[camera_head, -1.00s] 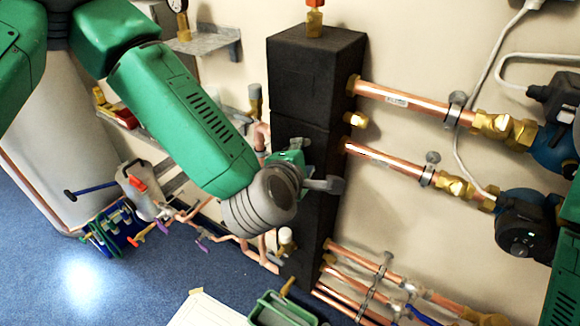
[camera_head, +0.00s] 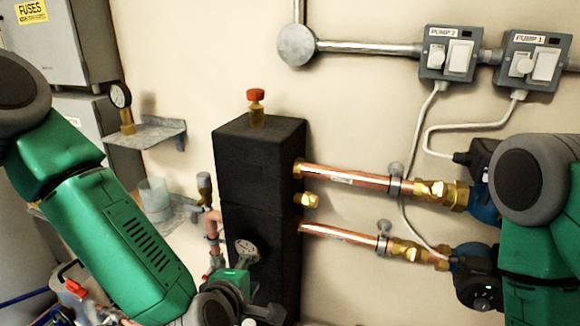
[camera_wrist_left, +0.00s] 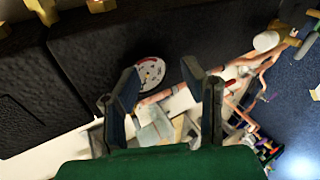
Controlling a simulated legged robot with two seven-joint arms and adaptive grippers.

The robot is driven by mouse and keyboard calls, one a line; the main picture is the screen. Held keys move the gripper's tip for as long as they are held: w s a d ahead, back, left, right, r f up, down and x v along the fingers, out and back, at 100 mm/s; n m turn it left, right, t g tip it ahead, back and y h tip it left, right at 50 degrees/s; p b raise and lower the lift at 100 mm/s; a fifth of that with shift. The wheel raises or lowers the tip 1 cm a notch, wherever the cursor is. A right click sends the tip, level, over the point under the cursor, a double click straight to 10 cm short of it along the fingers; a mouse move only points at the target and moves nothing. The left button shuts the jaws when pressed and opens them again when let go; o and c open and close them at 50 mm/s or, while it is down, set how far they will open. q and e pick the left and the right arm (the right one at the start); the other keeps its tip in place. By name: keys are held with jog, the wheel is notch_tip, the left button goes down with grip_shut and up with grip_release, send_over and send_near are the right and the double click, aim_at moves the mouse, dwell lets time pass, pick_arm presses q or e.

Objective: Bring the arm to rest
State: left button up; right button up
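My left arm (camera_head: 125,240) comes in from the left in the head view, green with grey joints. My left gripper (camera_head: 268,312) is at the bottom, in front of the lower part of the black manifold block (camera_head: 262,165), and partly cut off. In the left wrist view the two fingers of the left gripper (camera_wrist_left: 166,85) are wide apart with nothing gripped. A round white dial gauge (camera_wrist_left: 150,73) shows beyond the fingers, near the left one; a gauge (camera_head: 247,252) also shows just above the gripper in the head view. My right arm (camera_head: 545,240) is at the right edge; its gripper is out of view.
Copper pipes (camera_head: 345,178) with brass valves run right from the block to pumps near my right arm. A wall shelf (camera_head: 150,132) with a pressure gauge (camera_head: 121,97) is at the left. Pump switches (camera_head: 447,55) are on the wall.

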pick_arm(q)
jog(key=s+a+f+m+g+b, duration=0.25)
jog(key=s+f+m, duration=0.35)
jog(key=f, duration=0.4)
jog(key=s+a+f+m+g+b, duration=0.1)
jog(key=s+a+f+m+g, duration=0.25)
jog(key=s+f, duration=0.5)
jog(key=s+a+f+m+g+y+b, duration=0.2)
jog(key=s+a+f+m+g, duration=0.3)
jog(key=s+a+f+m, duration=0.3)
jog(key=s+a+b, duration=0.1)
jog(key=s+a, duration=0.2)
jog(key=s, duration=0.3)
jog(key=shift+a+f+g, duration=0.25)
jog(key=shift+f+g, duration=0.05)
jog(key=shift+f, duration=0.1)
jog(key=shift+s+d+r, duration=0.1)
jog(key=shift+d, duration=0.25)
jog(key=shift+a, duration=0.25)
